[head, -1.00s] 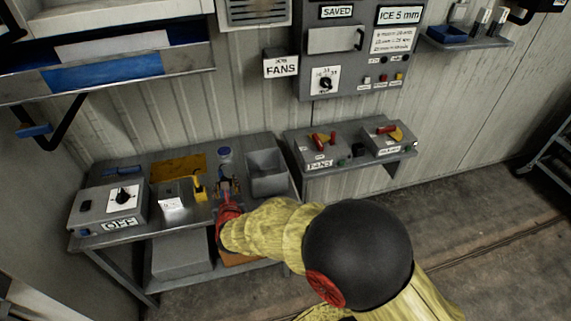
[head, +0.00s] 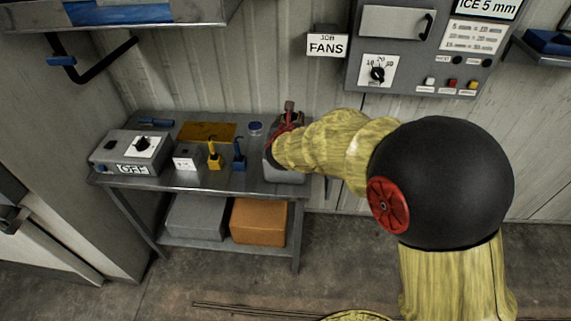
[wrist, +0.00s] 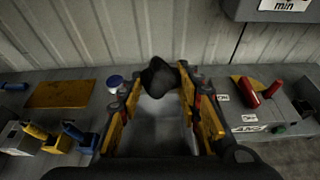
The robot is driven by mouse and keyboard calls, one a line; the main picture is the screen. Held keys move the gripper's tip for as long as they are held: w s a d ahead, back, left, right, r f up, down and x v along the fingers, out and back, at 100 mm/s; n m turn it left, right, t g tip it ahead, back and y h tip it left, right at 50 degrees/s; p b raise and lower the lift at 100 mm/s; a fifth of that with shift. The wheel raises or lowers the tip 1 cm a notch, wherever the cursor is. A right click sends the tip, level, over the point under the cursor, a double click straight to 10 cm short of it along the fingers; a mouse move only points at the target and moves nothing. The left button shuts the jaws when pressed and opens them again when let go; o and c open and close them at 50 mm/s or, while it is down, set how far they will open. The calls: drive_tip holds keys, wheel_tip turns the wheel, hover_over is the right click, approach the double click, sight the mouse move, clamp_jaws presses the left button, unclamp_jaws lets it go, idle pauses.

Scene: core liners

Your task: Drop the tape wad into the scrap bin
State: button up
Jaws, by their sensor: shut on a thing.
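The tape wad (wrist: 160,78) is a dark, lumpy piece pinched between the fingertips of my gripper (wrist: 158,84) in the wrist view. The grey scrap bin (head: 285,177) stands at the right end of the metal table, and my gripper (head: 289,116) is above it in the head view. In the wrist view the bin's pale inside (wrist: 160,122) shows between the fingers, below the wad. My arm and gripper hide much of the bin's opening in the head view, and the wad is hard to make out there.
The table also holds a blue-lidded jar (head: 255,128), a yellow holder (head: 215,158), a blue holder (head: 239,157), a yellow-brown mat (head: 207,131) and an OFF control box (head: 131,150). A lower shelf carries an orange box (head: 258,221).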

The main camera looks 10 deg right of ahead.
wheel_tip(320, 180, down, 6)
drive_tip(key=b, duration=0.2)
drive_tip(key=shift+a+r+b, duration=0.1)
drive_tip(key=shift+b, duration=0.3)
drive_tip(key=o, duration=1)
drive_tip(key=v, duration=1.2)
